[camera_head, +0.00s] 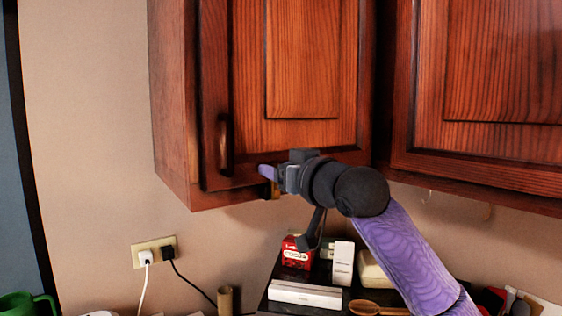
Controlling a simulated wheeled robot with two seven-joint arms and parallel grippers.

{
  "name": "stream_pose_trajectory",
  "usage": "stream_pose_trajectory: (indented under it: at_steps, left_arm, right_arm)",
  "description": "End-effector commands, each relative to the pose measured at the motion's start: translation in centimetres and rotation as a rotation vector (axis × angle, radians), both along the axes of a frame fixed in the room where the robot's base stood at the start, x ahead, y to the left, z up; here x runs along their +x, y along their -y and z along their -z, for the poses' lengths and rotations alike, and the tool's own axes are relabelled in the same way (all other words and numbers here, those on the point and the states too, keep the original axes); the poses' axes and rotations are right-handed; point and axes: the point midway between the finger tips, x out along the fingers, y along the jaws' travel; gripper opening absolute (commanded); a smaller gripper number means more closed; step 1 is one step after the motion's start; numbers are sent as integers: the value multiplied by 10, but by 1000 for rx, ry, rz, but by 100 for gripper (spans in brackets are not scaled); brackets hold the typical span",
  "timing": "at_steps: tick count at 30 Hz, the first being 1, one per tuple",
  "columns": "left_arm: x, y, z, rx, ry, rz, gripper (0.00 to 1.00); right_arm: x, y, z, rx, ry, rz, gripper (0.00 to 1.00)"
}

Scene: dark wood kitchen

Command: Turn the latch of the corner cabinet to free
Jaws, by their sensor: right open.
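The corner cabinet (310,130) is dark reddish wood, and its door looks closed. A dark vertical handle (224,145) is on the door's left side. A small dark and yellowish piece (273,190) shows at the cabinet's lower edge, just below my gripper; it may be the latch, but I cannot make out its position. My right gripper (268,172) is open in front of the door's lower edge, right of the handle. One purple fingertip shows; the other is hidden. I cannot tell whether it touches anything. My left gripper is out of view.
A second wall cabinet (490,165) hangs at the right. Below, the counter holds a red box (296,252), a white upright box (343,263), a long white box (305,294) and a wooden spoon (375,308). A wall outlet (154,252) has two plugs. The wall left of the cabinet is clear.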

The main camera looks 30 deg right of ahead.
Motion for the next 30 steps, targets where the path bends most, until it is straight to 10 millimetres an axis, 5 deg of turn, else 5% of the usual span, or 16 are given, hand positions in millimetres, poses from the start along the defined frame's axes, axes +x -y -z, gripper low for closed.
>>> stream_pose_trajectory:
  at_steps: [6, 15, 30]
  left_arm:
    - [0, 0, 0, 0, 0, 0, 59]
    - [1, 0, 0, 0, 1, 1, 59]
    - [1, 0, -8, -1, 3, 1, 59]
  right_arm:
    - [1, 0, 1, 0, 0, 0, 60]
    - [1, 0, 1, 0, 0, 0, 0]
    - [0, -3, -1, -70, 9, 0, 0]
